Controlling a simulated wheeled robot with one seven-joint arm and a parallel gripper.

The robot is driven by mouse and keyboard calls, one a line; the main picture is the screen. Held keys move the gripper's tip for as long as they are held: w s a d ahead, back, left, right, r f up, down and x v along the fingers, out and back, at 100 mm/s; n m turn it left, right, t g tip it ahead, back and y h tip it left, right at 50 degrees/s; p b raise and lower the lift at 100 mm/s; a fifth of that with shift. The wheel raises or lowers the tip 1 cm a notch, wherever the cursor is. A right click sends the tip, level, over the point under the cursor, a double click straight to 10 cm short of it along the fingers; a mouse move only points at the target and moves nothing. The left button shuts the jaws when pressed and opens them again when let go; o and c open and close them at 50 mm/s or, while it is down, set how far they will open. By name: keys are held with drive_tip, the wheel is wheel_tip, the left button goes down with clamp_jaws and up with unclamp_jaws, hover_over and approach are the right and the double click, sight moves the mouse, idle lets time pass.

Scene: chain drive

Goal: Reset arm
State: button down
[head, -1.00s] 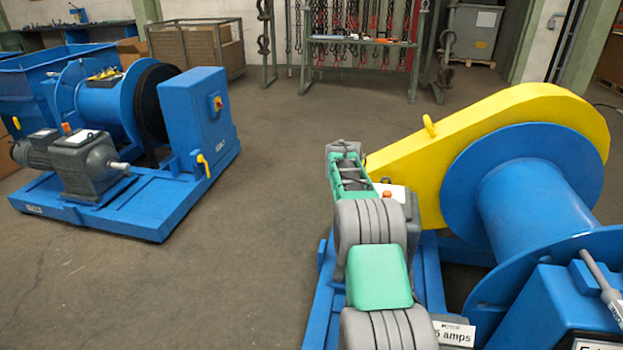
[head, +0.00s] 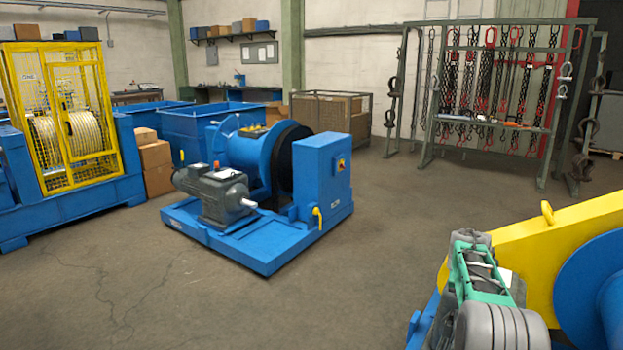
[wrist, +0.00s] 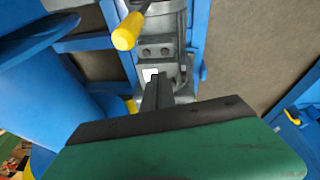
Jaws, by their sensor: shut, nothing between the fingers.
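In the wrist view my gripper (wrist: 157,92) shows as dark narrow fingers beyond a green body, shut and empty. It hangs over a grey motor-like unit (wrist: 160,22) with a yellow-handled lever (wrist: 127,32); I cannot tell how far above. In the head view my green and grey arm (head: 483,275) is at the lower right, in front of a winch with a yellow chain guard (head: 530,235) and blue drum (head: 590,285). The gripper is not discernible there.
A second blue winch (head: 300,215) with a grey motor (head: 215,197) stands mid-floor. A yellow cage (head: 70,115) is at the left. A chain rack (head: 437,105) stands at the back. Open floor (head: 330,300) lies in front of the second winch. A blue flange (wrist: 40,42) is near my gripper.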

drive_tip(key=s+a+r+n+y+p, duration=0.1)
drive_tip(key=s+a+r+n+p, duration=0.15)
drive_tip(key=s+a+r, duration=0.55)
drive_tip(key=s+a+r+n+y+p, duration=0.1)
drive_tip(key=s+a+r+p, duration=0.4)
drive_tip(key=a+r, duration=0.5)
drive_tip(key=s+a+f+n+p, duration=0.1)
drive_tip(key=s+a, duration=0.4)
drive_tip(key=s, duration=0.5)
drive_tip(key=s+a+n+t+y+p, duration=0.1)
drive_tip(key=s+a, duration=0.5)
drive_tip(key=s, duration=0.3)
drive_tip(key=shift+s+a+f+p, duration=0.2)
drive_tip(key=shift+s+f+p, duration=0.1)
drive_tip(key=shift+s+f, duration=0.1)
drive_tip(key=shift+w+d, duration=0.1)
